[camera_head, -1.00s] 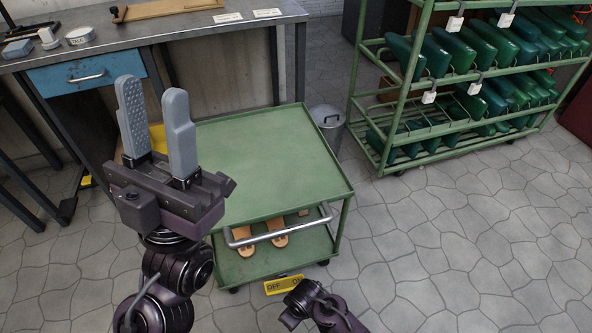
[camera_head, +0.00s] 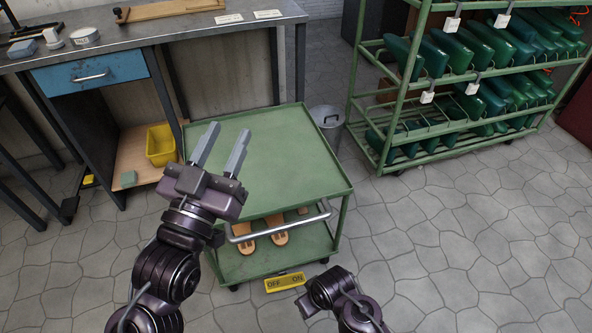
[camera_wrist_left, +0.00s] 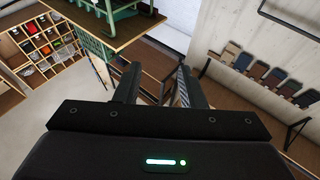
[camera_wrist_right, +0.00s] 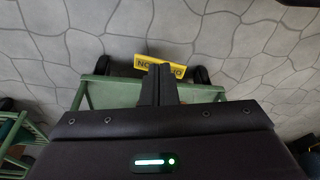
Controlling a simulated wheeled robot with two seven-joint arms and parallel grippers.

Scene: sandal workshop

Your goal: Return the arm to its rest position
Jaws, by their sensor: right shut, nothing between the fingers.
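My left gripper (camera_head: 227,134) is raised in front of the green trolley in the head view, its two grey fingers apart with nothing between them. In the left wrist view its fingers (camera_wrist_left: 158,80) are also apart and empty, facing a far wall area. My right arm (camera_head: 338,292) shows low in the head view, and its fingertips cannot be made out there. In the right wrist view the right gripper (camera_wrist_right: 157,72) has its fingers together and empty, in front of a green frame and a yellow sign.
The green trolley (camera_head: 300,165) has a bare top; tan sandal pieces (camera_head: 278,236) lie on its lower shelf. A workbench (camera_head: 200,35) stands at left, a green rack (camera_head: 392,110) at right. A yellow bin (camera_head: 160,147) sits below the bench.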

